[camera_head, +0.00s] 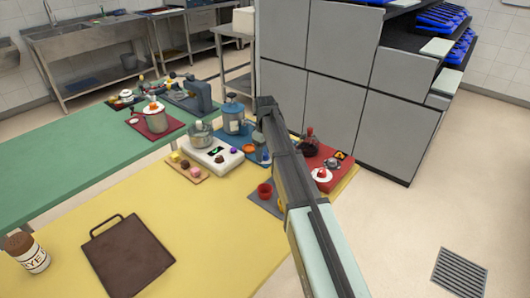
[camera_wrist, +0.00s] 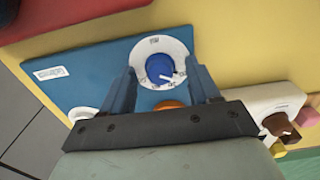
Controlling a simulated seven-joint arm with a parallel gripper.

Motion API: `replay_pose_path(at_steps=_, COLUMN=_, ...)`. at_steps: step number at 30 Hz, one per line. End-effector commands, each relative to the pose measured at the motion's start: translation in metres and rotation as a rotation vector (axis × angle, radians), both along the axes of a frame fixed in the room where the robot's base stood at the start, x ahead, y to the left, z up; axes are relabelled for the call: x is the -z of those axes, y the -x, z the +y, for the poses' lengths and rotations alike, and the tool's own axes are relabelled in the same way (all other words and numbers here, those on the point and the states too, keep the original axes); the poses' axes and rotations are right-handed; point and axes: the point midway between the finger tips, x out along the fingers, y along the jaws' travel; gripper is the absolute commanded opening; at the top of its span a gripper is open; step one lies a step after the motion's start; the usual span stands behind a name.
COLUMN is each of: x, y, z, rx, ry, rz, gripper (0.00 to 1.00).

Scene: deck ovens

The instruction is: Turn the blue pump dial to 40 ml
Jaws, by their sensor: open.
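The blue pump dial (camera_wrist: 160,66) shows in the wrist view as a round blue knob on a white disc with small markings. The markings are too small to read, so I cannot tell its setting. In the head view a blue-topped pump (camera_head: 235,112) stands on a blue mat at the far end of the yellow table; its dial is not clear there. My gripper (camera_wrist: 161,70) is open, with one finger to each side of the dial. I cannot tell whether either finger touches it. In the head view my arm hides part of the area beside the pump.
The blue mat (camera_wrist: 92,88) carries a white label (camera_wrist: 50,73) and an orange item (camera_wrist: 170,104) partly behind my gripper. A white scale (camera_head: 215,157) stands close beside the pump. A red mat (camera_head: 335,155) with several items lies right of my arm. The yellow table's front is mostly clear.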

Motion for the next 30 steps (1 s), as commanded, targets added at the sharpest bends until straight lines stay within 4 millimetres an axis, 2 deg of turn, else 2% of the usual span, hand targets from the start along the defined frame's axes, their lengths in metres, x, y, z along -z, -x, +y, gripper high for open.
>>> replay_pose_path(at_steps=6, x=0.0, y=-0.0001, z=-0.0001, rx=0.0, ry=0.0, rz=0.0, gripper=0.61)
replay_pose_path(at_steps=23, x=-0.0003, y=0.0, z=0.0, rx=0.0, ry=0.0, rz=0.0, gripper=0.07)
replay_pose_path(at_steps=30, x=-0.0004, y=-0.0001, z=-0.0001, rx=0.018, ry=0.0, rz=0.0, gripper=0.06)
